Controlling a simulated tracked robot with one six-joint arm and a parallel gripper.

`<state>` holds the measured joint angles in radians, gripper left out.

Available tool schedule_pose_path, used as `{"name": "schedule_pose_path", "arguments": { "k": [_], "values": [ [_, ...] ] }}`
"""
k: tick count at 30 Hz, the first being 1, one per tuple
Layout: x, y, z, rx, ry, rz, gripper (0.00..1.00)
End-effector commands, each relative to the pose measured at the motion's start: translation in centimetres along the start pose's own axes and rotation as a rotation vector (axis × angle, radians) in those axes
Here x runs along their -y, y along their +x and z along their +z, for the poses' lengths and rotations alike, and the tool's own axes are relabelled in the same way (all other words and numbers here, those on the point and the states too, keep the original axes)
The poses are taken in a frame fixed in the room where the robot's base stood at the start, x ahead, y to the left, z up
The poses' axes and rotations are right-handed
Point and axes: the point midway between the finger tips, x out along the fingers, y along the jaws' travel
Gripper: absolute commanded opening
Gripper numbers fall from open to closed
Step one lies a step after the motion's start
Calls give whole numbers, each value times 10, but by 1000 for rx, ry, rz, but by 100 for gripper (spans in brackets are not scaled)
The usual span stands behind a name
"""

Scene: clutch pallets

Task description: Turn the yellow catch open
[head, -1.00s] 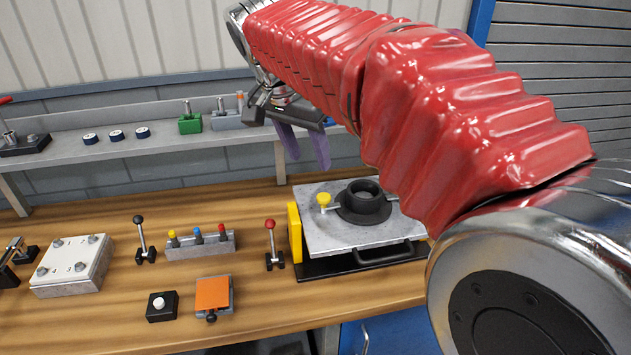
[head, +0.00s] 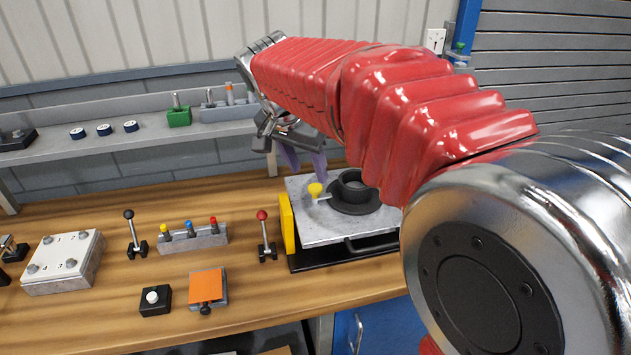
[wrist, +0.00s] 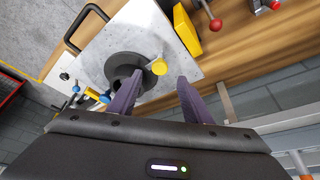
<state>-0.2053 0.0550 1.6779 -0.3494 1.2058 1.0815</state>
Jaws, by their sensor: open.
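The yellow catch (head: 315,190) is a round yellow knob on a short metal arm, beside a black round collar (head: 352,194) on a grey metal plate (head: 330,229). In the wrist view the yellow catch (wrist: 159,67) lies beyond and between the two purple fingertips, at the edge of the black collar (wrist: 124,66). My gripper (head: 304,172) is open and empty. It hangs just behind and above the catch in the head view. In the wrist view my gripper (wrist: 159,80) points its fingers toward the plate. I cannot tell whether a finger touches the catch.
A yellow block (head: 287,223) stands at the plate's left edge, with a red-knobbed lever (head: 263,236) left of it. A black handle (head: 372,243) is at the plate's front. A shelf (head: 80,147) runs behind. Bench space shows between the fixtures on the left.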

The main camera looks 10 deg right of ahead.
Motion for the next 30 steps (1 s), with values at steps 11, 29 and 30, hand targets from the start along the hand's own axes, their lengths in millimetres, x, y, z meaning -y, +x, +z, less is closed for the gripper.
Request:
{"name": "schedule_pose_path", "arguments": {
  "k": [11, 29, 30],
  "values": [
    [0, 53, 0, 2, 0, 2, 45],
    [0, 60, 0, 0, 1, 0, 32],
    [0, 60, 0, 0, 1, 0, 29]
  ]
}}
